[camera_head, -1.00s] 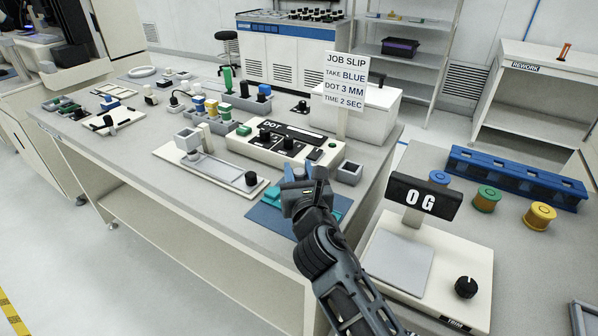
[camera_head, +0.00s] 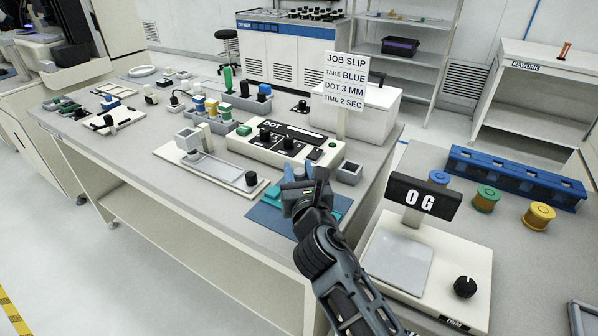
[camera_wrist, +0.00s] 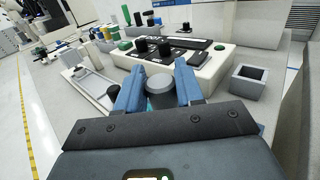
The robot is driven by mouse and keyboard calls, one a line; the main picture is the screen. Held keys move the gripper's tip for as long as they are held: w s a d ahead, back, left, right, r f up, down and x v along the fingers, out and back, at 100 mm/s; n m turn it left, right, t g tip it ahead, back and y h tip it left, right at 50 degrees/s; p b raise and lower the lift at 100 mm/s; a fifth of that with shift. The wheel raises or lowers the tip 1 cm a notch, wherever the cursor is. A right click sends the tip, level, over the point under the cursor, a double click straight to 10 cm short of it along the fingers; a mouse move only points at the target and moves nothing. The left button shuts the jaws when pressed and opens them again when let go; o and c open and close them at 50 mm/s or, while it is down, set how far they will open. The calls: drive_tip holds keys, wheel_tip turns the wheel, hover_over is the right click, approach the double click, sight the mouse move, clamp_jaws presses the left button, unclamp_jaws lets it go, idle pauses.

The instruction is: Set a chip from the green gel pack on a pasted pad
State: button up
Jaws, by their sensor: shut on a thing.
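My gripper (camera_head: 308,185) is over the blue mat (camera_head: 262,222) at the bench's front right. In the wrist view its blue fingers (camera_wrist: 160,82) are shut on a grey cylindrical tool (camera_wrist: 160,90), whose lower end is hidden. A teal-green piece (camera_head: 341,204), perhaps the green gel pack, lies on the mat, partly hidden by my gripper. No chip can be made out. A white fixture with a pale framed plate (camera_head: 208,168) stands left of my gripper. Any pasted pad there is too small to tell.
The DOT control box (camera_head: 283,147) stands behind my gripper, with a small grey open bin (camera_head: 349,173) at its right. The job slip (camera_head: 345,80) reads take blue, dot 3 mm, time 2 sec. A scale (camera_head: 400,258) reading OG is at right.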

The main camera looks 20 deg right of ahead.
drive_tip(key=shift+r+p, duration=2.5)
drive_tip(key=shift+p, duration=0.2)
drive_tip(key=shift+r+p, duration=0.4)
drive_tip(key=shift+r, duration=0.55)
